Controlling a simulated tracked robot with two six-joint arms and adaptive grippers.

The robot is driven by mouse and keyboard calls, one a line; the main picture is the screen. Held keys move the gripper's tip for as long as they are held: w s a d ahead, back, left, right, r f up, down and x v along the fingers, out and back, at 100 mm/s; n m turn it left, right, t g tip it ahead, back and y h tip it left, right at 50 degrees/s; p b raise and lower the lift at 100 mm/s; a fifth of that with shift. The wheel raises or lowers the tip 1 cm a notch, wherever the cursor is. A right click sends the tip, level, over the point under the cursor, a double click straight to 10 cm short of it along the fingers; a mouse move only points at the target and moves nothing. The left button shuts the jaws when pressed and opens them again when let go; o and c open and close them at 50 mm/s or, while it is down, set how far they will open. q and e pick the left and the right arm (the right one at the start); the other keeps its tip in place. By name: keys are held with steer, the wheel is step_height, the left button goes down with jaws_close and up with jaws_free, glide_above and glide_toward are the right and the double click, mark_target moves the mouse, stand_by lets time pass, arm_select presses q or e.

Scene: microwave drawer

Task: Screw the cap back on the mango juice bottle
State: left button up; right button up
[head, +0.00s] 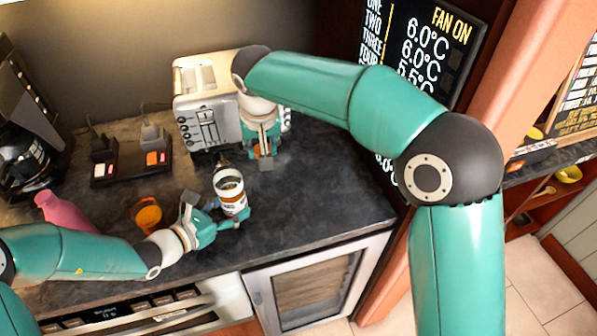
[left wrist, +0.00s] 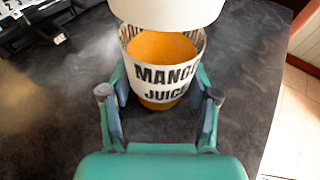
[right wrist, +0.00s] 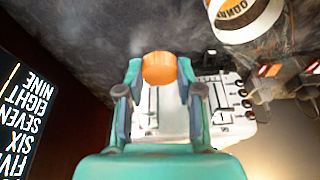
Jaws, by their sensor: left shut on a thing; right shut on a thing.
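The mango juice bottle (head: 232,196) stands upright near the counter's front, with its open white-rimmed top facing up. Its white label reads MANGO JUICE in the left wrist view (left wrist: 160,80). My left gripper (head: 236,222) is shut around the bottle's lower part, with one finger on each side. The orange cap (right wrist: 159,68) is between the fingertips of my right gripper (right wrist: 160,82), which is shut on it. In the head view the cap (head: 263,149) is behind and right of the bottle, apart from it. The bottle also shows in the right wrist view (right wrist: 245,18).
A white toaster (head: 207,80) stands behind my right gripper. A power strip with plugs (head: 130,165), an orange cup-like object (head: 146,214), a pink bottle (head: 65,211) and a coffee maker (head: 25,160) are at left. The dark counter (head: 325,185) is clear to the right.

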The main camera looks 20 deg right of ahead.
step_height(320, 180, up, 9)
glide_above(221, 156)
steer(key=shift+s+r, duration=0.2)
steer(key=shift+s, duration=0.1)
steer(key=shift+f, duration=1.95)
steer(key=shift+f, duration=0.65)
stand_by(0.9)
steer(key=o, duration=1.4)
steer(key=shift+r, duration=0.2)
steer(key=shift+r, duration=2.85)
